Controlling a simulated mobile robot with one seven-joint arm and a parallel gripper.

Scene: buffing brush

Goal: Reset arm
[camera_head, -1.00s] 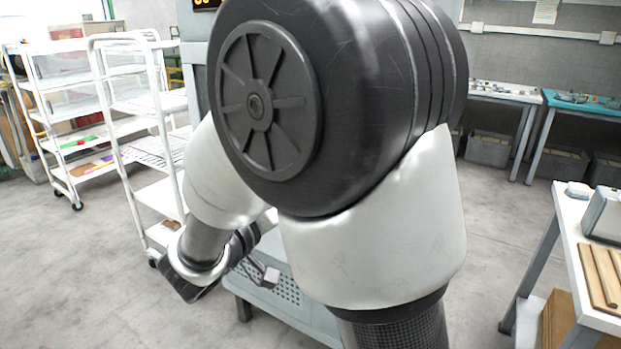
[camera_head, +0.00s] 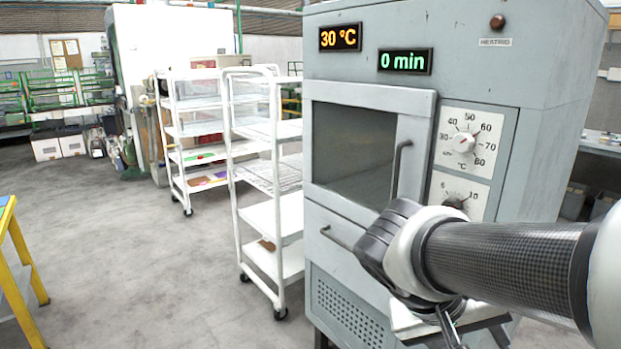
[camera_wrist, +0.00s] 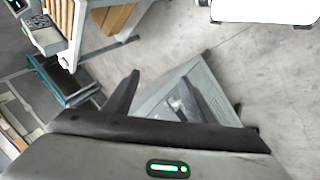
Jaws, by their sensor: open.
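My arm reaches in from the right edge of the head view, roughly level, with its wrist in front of the grey oven (camera_head: 450,75). My gripper (camera_head: 452,335) points down below the wrist at the bottom edge, partly cut off. In the wrist view my gripper (camera_wrist: 158,92) shows two dark fingers spread apart with nothing held between them. A pale grey surface lies beyond the fingers; I cannot tell how far off it is.
The oven has a closed glass door and displays reading 30 °C and 0 min. White shelf trolleys (camera_head: 262,215) stand left of it. A yellow-framed table (camera_head: 10,245) is at the left edge. Grey floor (camera_head: 130,260) is clear between. A bench with wooden strips (camera_wrist: 65,15) shows in the wrist view.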

